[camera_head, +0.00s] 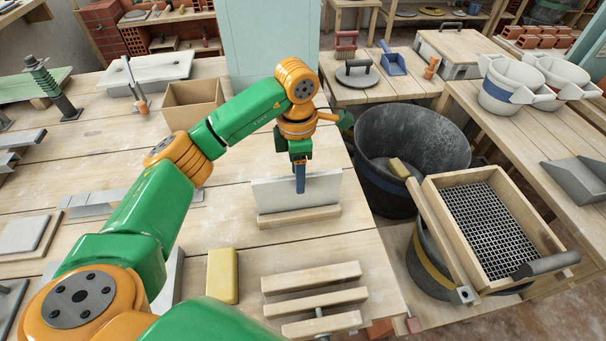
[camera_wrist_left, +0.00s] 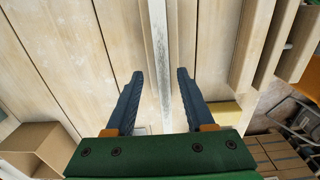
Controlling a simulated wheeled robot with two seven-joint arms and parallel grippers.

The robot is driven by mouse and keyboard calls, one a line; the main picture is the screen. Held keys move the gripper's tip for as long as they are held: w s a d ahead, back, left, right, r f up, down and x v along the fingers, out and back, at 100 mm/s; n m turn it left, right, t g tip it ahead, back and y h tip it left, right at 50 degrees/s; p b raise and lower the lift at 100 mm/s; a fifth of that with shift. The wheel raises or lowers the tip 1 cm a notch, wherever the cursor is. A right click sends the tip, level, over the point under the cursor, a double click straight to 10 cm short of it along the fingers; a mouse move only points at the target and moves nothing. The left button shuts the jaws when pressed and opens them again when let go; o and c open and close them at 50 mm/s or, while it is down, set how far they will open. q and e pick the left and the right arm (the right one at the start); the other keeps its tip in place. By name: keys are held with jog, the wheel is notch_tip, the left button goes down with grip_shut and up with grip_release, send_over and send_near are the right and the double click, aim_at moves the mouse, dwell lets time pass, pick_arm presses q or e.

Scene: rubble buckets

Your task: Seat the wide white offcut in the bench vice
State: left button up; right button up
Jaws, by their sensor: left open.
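The wide white offcut (camera_head: 273,195) is a thin pale slab. It stands upright on its long edge at a low wooden holder (camera_head: 300,217) on the bench. In the left wrist view its narrow edge (camera_wrist_left: 160,45) runs up the middle between the fingers. My left gripper (camera_head: 300,187) is open and points down over the slab, one blue finger in front of its near face. In the left wrist view the gripper (camera_wrist_left: 160,75) shows a gap on both sides of the edge. My right gripper is not in view.
A yellow block (camera_head: 222,275) and wooden slats (camera_head: 313,277) lie nearer me. An open box (camera_head: 193,100) stands behind left. A dark bucket (camera_head: 410,135) and a sieve (camera_head: 490,228) on another bucket stand right of the bench. Bare planks lie around the holder.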

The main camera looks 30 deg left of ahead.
pick_arm(q)
jog(key=shift+s+f, duration=0.3)
jog(key=shift+f, duration=0.1)
notch_tip(320, 180, down, 6)
jog(key=shift+w+f+p, duration=0.1)
jog(key=shift+f+p, duration=0.05)
jog(key=shift+p, duration=0.75)
grip_shut()
dwell(0.6)
dwell(1.4)
